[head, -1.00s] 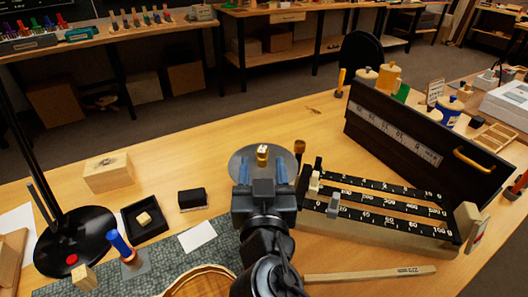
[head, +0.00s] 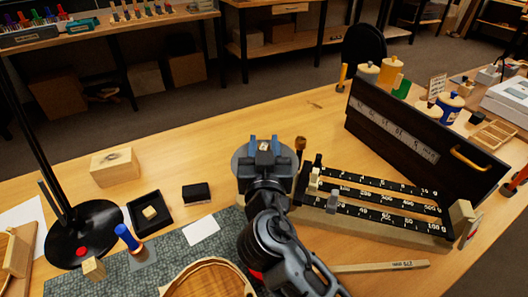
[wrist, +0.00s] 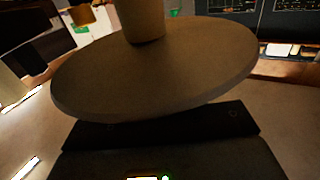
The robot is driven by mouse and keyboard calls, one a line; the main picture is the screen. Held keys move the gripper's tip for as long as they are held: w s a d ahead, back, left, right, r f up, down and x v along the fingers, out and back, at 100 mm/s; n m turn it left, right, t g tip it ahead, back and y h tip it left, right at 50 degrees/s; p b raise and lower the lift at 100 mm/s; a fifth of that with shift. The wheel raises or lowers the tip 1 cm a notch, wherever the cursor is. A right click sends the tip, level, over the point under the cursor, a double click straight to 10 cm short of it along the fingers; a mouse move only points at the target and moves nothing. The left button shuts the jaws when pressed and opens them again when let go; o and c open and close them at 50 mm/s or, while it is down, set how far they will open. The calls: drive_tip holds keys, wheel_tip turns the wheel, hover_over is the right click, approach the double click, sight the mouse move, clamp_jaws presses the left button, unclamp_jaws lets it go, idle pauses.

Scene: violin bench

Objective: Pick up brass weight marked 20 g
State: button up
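A small brass weight (head: 264,146) stands on the round grey pan (head: 240,163) of the balance in the head view. Its marking is not readable. My gripper (head: 264,143) is over the pan, with its two blue fingertips at either side of the weight. The fingers look open, with small gaps beside the weight; I see no clear contact. My wrist and arm hide much of the pan. In the wrist view, the pan (wrist: 100,80) fills the middle, and a tan cylinder (wrist: 142,20), seemingly the weight, stands on it, cut off by the top edge. The fingertips are not clear there.
The balance's black graduated beams (head: 385,205) lie right of my gripper, with a brass knob (head: 300,144) close by. A dark panel (head: 420,140) stands behind. A wooden block (head: 115,167), black box (head: 196,194) and black tray (head: 151,213) are left. Bench behind the pan is clear.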

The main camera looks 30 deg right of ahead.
clamp_jaws()
drive_tip(key=shift+r, duration=0.15)
